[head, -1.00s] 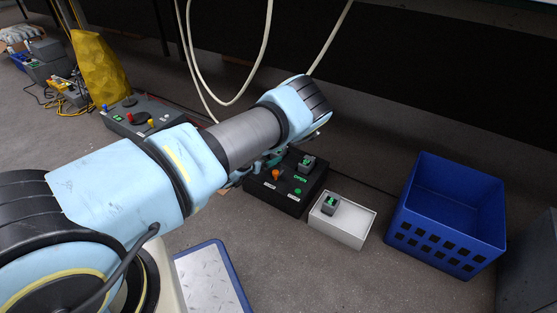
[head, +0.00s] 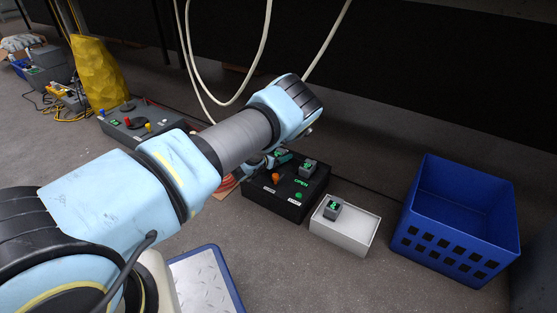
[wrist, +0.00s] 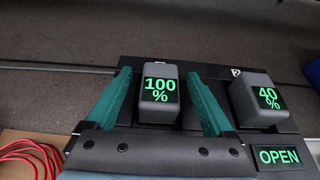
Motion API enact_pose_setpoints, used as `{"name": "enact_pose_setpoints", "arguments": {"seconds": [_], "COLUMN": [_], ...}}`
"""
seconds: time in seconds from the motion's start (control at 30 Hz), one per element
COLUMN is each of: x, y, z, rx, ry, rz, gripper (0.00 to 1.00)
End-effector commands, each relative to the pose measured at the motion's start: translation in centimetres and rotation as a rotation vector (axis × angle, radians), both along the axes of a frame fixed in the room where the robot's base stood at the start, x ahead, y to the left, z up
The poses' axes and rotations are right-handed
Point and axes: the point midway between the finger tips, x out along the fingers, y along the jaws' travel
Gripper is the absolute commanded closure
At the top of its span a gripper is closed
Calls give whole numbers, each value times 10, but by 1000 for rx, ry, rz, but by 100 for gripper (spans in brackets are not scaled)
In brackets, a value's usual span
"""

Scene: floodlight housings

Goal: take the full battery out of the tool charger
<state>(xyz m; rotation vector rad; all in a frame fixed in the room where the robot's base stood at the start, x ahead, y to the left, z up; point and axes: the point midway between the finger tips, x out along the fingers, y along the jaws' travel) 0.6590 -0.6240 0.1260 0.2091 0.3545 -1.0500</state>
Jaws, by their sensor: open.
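The full battery (wrist: 160,92) is a grey block with a green "100%" display, standing in the black charger (wrist: 199,113) in the wrist view. My gripper (wrist: 158,98) is open, with one teal finger on each side of this battery; I cannot tell whether either finger touches it. A second battery (wrist: 259,99) reading "40%" sits in the charger to the right. In the head view the charger (head: 285,200) stands on the floor under my arm, and the 40% battery (head: 308,167) shows on top. A green "OPEN" sign (wrist: 278,157) is lit on the charger.
A white box (head: 345,232) with another grey battery (head: 332,208) on it stands right of the charger. A blue crate (head: 455,222), empty, is farther right. Red cable (wrist: 30,160) lies to the left. A grey control box (head: 140,122) stands at the back left.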

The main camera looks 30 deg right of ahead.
Motion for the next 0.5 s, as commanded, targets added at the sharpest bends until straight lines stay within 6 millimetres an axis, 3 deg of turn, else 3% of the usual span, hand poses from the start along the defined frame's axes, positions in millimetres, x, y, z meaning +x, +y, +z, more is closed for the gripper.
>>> {"name": "enact_pose_setpoints", "arguments": {"seconds": [0.07,0.5], "x": [0,0], "y": [0,0], "z": [0,0], "rx": [0,0], "ry": [0,0], "rz": [0,0], "gripper": [18,68]}}
